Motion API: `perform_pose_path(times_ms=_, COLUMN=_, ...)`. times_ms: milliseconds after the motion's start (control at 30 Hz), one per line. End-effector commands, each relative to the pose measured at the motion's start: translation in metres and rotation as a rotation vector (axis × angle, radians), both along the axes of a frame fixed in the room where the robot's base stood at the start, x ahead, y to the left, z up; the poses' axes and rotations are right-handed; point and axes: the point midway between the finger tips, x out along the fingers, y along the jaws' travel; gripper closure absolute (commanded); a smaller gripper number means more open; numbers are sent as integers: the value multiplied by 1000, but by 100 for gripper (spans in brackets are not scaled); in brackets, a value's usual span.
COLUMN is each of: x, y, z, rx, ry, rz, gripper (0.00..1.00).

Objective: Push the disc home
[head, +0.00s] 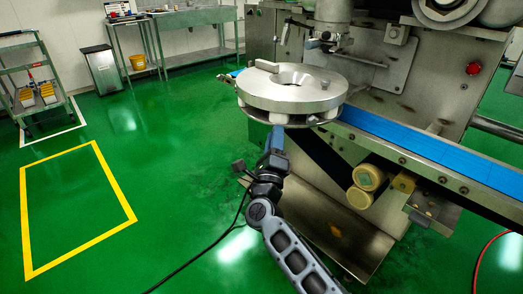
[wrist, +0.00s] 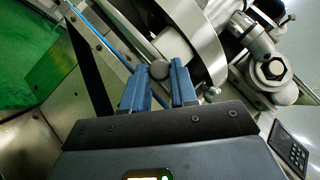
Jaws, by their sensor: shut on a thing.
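The disc (head: 265,92) is a thick grey metal ring with a central hole and a raised bar on top. It sits over the machine's blue belt, above a thinner lower plate. My gripper (head: 276,134) reaches up from below at its near left edge; the fingertips are largely hidden under the rim there. In the wrist view my gripper (wrist: 161,80) has its two blue fingers closed around a small round grey knob (wrist: 159,69). The disc's curved metal edge (wrist: 209,48) is just beyond the fingers. What the knob is fixed to is hidden.
The blue conveyor belt (head: 430,149) runs to the right of the disc. The steel machine body (head: 374,70) stands close behind. Pale rollers (head: 368,178) stick out below the belt. The green floor (head: 170,150) at left is open.

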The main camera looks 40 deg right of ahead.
Motion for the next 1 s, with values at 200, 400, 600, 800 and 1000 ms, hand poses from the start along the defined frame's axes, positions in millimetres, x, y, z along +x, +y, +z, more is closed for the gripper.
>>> perform_pose_path(times_ms=200, x=2, y=-39, z=-2, rx=1, ry=0, rz=2, gripper=100)
perform_pose_path(times_ms=400, x=2, y=-43, z=0, rx=-1, ry=1, rz=3, gripper=100)
perform_pose_path(times_ms=600, x=2, y=-43, z=-1, rx=0, ry=2, rz=4, gripper=69)
perform_pose_path(times_ms=800, x=2, y=-43, z=0, rx=0, ry=1, rz=2, gripper=50)
perform_pose_path(times_ms=1000, x=1, y=-43, z=0, rx=-1, ry=1, rz=2, gripper=47)
